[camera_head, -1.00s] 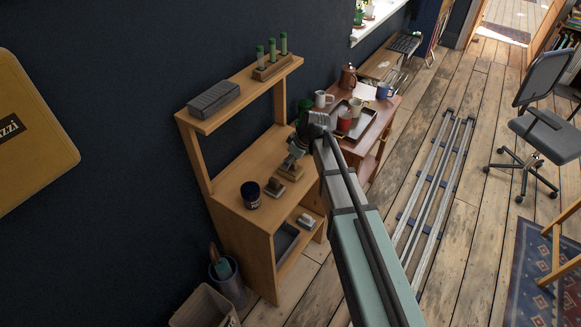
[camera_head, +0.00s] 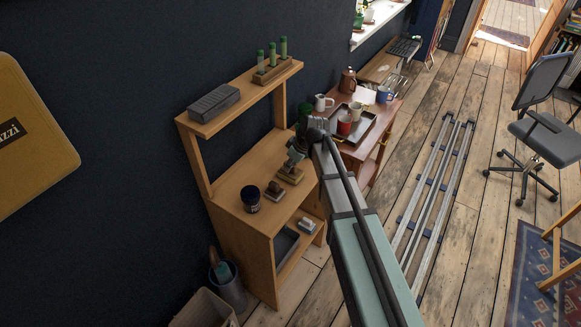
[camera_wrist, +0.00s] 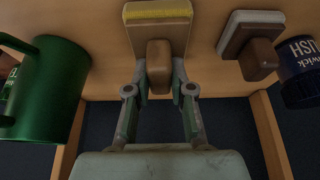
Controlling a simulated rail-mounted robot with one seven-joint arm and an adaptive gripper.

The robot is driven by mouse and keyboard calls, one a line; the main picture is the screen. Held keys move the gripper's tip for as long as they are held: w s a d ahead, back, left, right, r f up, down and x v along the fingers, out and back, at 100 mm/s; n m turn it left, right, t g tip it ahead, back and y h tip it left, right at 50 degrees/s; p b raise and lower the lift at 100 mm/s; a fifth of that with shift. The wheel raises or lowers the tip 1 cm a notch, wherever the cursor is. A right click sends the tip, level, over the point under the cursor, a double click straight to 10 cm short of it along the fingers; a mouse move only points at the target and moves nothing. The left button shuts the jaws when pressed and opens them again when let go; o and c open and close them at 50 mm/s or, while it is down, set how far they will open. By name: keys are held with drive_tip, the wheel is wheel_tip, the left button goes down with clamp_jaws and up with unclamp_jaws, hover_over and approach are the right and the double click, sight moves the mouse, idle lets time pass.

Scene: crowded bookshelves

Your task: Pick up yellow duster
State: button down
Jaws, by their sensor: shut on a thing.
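The yellow duster (camera_wrist: 158,12) has a yellow pad edge and a brown wooden handle (camera_wrist: 158,65). It shows at the top middle of the wrist view and on the wooden shelf unit's middle top in the head view (camera_head: 290,175). My gripper (camera_wrist: 159,82) is shut on the handle, with one finger on each side. In the head view my gripper (camera_head: 294,163) is right at the duster, partly hidden by my wrist. I cannot tell whether the duster is clear of the shelf.
A second duster with a pale pad (camera_wrist: 247,40) and a dark blue pot (camera_wrist: 300,72) stand to the right. A green mug (camera_wrist: 45,90) is close on the left. An upper shelf (camera_head: 238,100) overhangs the back of the unit (camera_head: 232,180).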

wheel_tip(320, 180, up, 20)
drive_tip(key=b, duration=0.4)
drive_tip(key=shift+f, duration=0.15)
